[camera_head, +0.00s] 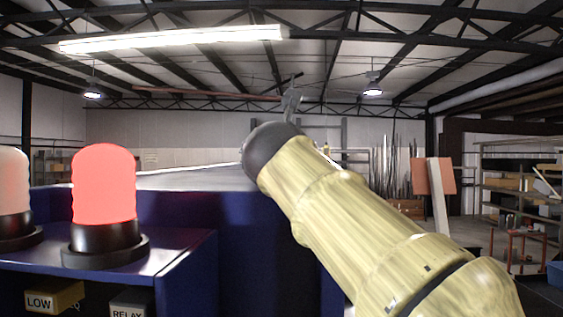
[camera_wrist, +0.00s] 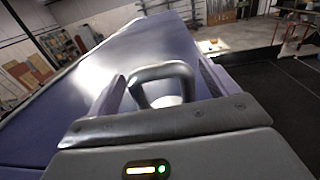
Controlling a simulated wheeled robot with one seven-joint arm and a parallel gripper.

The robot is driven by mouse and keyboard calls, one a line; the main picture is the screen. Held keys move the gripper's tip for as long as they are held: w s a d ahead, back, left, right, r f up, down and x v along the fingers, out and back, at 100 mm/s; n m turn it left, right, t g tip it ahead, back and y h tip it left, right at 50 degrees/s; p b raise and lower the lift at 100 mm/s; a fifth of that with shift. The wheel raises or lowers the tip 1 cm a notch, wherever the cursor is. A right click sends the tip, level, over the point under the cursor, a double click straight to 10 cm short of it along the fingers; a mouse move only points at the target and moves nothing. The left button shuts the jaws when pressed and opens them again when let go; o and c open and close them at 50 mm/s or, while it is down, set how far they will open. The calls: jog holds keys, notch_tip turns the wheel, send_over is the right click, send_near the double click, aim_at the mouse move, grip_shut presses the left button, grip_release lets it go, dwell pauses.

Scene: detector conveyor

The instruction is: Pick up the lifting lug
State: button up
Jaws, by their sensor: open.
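The lifting lug (camera_wrist: 163,70) is a smooth grey loop in the middle of the wrist view, standing on the pale, shiny surface. My gripper (camera_wrist: 161,76) is open, with one finger to the left of the loop and one to the right. Gaps show between the loop and both fingers, and I cannot tell how deep the loop sits between them. The lug's base is partly hidden behind my gripper's body.
A long pale surface (camera_wrist: 125,57) stretches away beyond the lug. In the head view, a lit red beacon (camera_head: 104,188) and a paler beacon (camera_head: 14,190) stand on a blue cabinet (camera_head: 160,252) at left. Shelving (camera_head: 515,185) stands at the far right.

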jog(key=shift+s+d, duration=0.1)
dwell(0.3)
jog(key=c, duration=1.3)
jog(key=shift+r, duration=0.15)
jog(key=shift+r, duration=1.6)
jog(key=shift+s+f+b, duration=0.1)
jog(key=shift+s+b, duration=0.15)
jog(key=shift+b, duration=0.2)
jog(key=s+b, duration=0.7)
jog(key=s, duration=1)
jog(key=shift+s+d, duration=0.2)
jog(key=shift+s, duration=0.05)
